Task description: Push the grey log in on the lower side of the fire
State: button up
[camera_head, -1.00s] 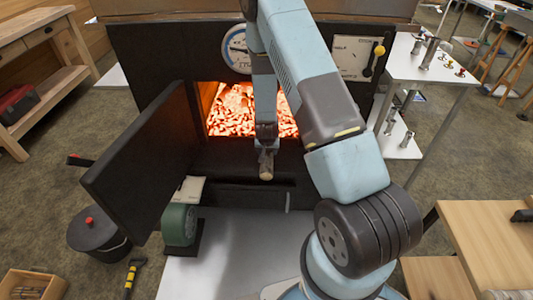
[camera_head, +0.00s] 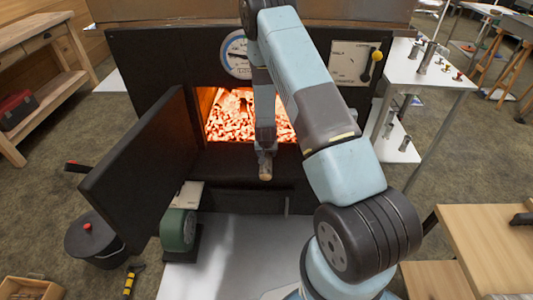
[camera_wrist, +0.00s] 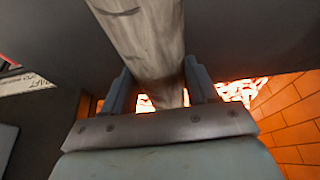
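The grey log (camera_wrist: 146,40) lies between the two fingers of my gripper (camera_wrist: 160,88), which looks shut on it. In the wrist view the log runs from the top edge down between the fingers, with glowing fire behind. In the head view the log's pale end (camera_head: 265,173) sticks out below my gripper (camera_head: 265,148), in front of the firebox mouth. The fire (camera_head: 232,115) glows in the opening, partly hidden by my arm. The log's far end is hidden, so I cannot tell how deep it reaches.
The dark firebox door (camera_head: 145,165) stands open on the left. A green blower (camera_head: 178,230) sits below it, beside a black lidded pot (camera_head: 93,240). A dial gauge (camera_head: 236,54) and a lever panel (camera_head: 355,63) flank my arm. Orange brick (camera_wrist: 290,115) lines the firebox.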

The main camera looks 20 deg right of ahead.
jog(key=o, duration=0.5)
jog(key=shift+o, duration=0.2)
jog(key=v, duration=1.4)
